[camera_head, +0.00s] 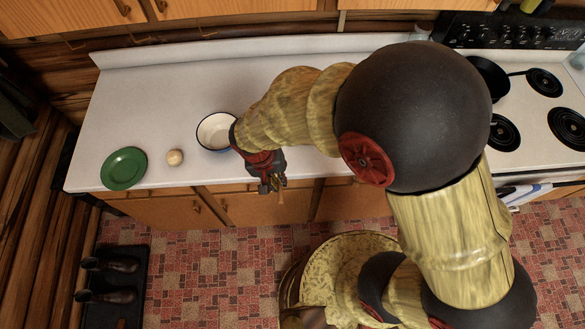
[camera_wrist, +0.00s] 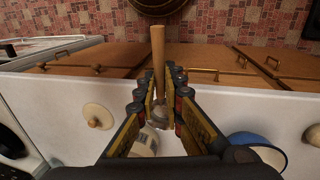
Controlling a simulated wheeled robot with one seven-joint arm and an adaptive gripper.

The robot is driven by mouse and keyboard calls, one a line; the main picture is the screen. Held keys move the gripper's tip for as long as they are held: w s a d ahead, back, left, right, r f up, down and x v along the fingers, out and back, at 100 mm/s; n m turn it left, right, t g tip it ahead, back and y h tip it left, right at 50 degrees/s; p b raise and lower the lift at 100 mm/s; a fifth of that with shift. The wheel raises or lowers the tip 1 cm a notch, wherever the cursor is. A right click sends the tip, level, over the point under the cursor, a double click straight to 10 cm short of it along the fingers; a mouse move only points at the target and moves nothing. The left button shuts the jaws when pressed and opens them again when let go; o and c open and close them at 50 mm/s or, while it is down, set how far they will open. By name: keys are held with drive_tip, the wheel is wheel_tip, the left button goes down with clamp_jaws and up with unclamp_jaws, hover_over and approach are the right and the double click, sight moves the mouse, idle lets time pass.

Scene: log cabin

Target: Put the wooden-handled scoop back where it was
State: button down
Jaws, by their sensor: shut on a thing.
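The wooden-handled scoop shows in the wrist view, its tan handle (camera_wrist: 158,55) pointing away from the counter, toward the floor side. My gripper (camera_wrist: 160,92) is shut on it near the handle's lower end. The scoop's head is mostly hidden between the fingers. In the head view my gripper (camera_head: 271,184) is at the front edge of the counter, right of and in front of the white bowl with a blue rim (camera_head: 203,134). The scoop is hard to make out there. A pale container (camera_wrist: 146,142) shows below the fingers in the wrist view, partly hidden.
A green plate (camera_head: 124,168) and a small cream round object (camera_head: 174,157) stand left on the white counter (camera_head: 150,100). A cream knobbed lid (camera_wrist: 97,116) lies on the counter in the wrist view. The stove with a black pan (camera_head: 487,78) is at right.

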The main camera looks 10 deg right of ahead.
drive_tip(key=shift+w+d+f, duration=0.7)
drive_tip(key=shift+w+f, duration=0.6)
drive_tip(key=shift+f, duration=0.5)
drive_tip(key=shift+w+d+f, duration=0.7)
drive_tip(key=shift+w+f, duration=0.65)
drive_tip(key=shift+f, duration=0.45)
drive_tip(key=shift+w+d+f, duration=0.7)
drive_tip(key=shift+w+f, duration=0.6)
drive_tip(key=shift+f, duration=0.5)
drive_tip(key=shift+f, duration=0.15)
drive_tip(key=c, duration=2)
unclamp_jaws()
drive_tip(key=shift+o, duration=0.5)
drive_tip(key=r, duration=0.4)
drive_tip(key=a+r, duration=0.1)
drive_tip(key=r, duration=0.3)
drive_tip(key=a+r, duration=0.1)
drive_tip(key=r, duration=0.3)
drive_tip(key=shift+a+r, duration=0.1)
